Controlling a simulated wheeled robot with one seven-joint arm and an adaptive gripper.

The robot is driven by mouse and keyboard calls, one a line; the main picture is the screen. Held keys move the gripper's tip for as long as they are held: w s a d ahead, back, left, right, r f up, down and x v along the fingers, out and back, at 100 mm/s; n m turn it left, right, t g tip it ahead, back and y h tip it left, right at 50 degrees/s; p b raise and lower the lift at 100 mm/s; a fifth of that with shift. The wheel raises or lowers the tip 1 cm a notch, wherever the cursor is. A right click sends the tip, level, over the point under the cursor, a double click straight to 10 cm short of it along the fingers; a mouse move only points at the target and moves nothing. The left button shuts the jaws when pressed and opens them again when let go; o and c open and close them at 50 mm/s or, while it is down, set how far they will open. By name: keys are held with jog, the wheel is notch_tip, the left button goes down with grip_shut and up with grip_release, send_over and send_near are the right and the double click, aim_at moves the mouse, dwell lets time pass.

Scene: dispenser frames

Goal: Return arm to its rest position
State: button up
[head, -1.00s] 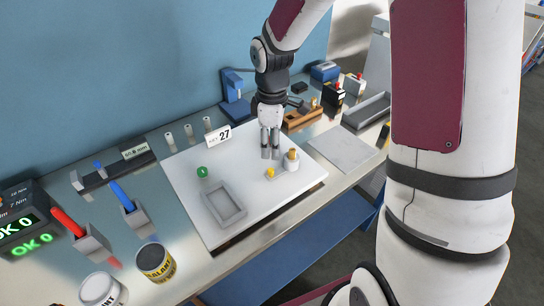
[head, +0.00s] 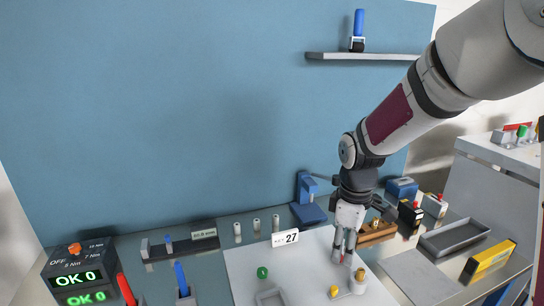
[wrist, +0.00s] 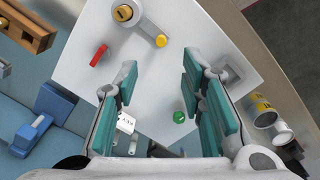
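My gripper (head: 343,260) hangs fingers-down over the white board (head: 240,272) on the bench. In the wrist view its two teal-padded fingers (wrist: 160,78) are wide apart with nothing between them. A red piece (wrist: 98,55) lies on the board outside the fingers. A brass-topped white cylinder (head: 359,283) and a yellow knob (head: 334,291) are beside the gripper. A green piece (head: 262,272) lies further left. My arm reaches in from the upper right, bent at the wrist.
Behind the gripper are a blue stand (head: 309,208) and a wooden block (head: 378,234). A wall shelf (head: 370,56) is above. Open air surrounds the forearm.

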jog(key=s+a+r+m+t, duration=0.1)
jog(key=s+r+m+t, duration=0.4)
jog(key=s+r+m, duration=0.6)
jog(key=s+r, duration=0.5)
jog(key=s, duration=0.4)
jog(key=shift+s+r, duration=0.2)
jog(key=shift+s, duration=0.15)
